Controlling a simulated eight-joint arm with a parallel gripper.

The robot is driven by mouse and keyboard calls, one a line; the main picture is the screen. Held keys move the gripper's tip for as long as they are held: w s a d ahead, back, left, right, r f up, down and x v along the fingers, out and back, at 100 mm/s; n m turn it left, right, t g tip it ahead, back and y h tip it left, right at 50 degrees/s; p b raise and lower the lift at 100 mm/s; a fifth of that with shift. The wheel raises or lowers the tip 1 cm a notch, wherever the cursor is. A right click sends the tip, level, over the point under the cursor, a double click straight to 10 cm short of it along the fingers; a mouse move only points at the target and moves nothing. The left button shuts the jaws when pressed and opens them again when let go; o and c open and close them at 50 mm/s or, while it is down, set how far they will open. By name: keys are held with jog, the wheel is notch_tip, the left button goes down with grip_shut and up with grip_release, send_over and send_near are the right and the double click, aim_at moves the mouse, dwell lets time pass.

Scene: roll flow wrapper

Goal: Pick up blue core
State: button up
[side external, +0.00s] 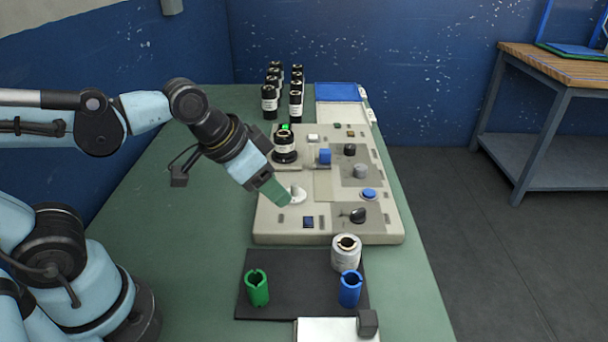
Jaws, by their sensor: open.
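The blue core (350,290) is a short hollow blue cylinder with a slot in its upper wall. It stands upright on the black mat (300,302) at the front, on the mat's right side. My gripper (279,196) is open, with greenish fingers pointing down and to the right. It hangs above the left part of the grey machine panel (272,227), beside a white knob (298,194). It is up and to the left of the blue core in the picture, well apart from it. The gap between the fingers is hard to see from this side.
A green core (257,289) stands on the mat's left side. A white roll (346,255) stands just behind the blue core. A white plate (330,331) with a dark block (367,323) lies in front. Several dark rolls (269,102) stand at the back.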

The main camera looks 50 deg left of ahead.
aim_at(353, 282)
jog(key=s+d+f+m+g+h, duration=0.1)
jog(key=d+f+m+g+h, duration=0.15)
jog(key=d+m, duration=0.8)
jog(key=shift+w+d+f+n+g, duration=0.1)
jog(key=shift+w+d+f+n, duration=0.45)
jog(key=shift+d+f, duration=0.85)
jog(key=shift+w+d+f+n+g, duration=0.1)
jog(key=shift+w+d+f+n, duration=0.65)
jog(key=shift+f, duration=1.2)
jog(key=shift+w+d+f+n+g, duration=0.15)
jog(key=shift+d+f+n, duration=0.3)
jog(key=shift+d+f, duration=1.05)
jog(key=shift+a+f+y, duration=0.15)
jog(key=shift+a+y, duration=0.05)
jog(key=shift+y, duration=0.05)
jog(key=shift+c, duration=0.5)
jog(key=c, duration=0.6)
jog(key=shift+w, duration=0.1)
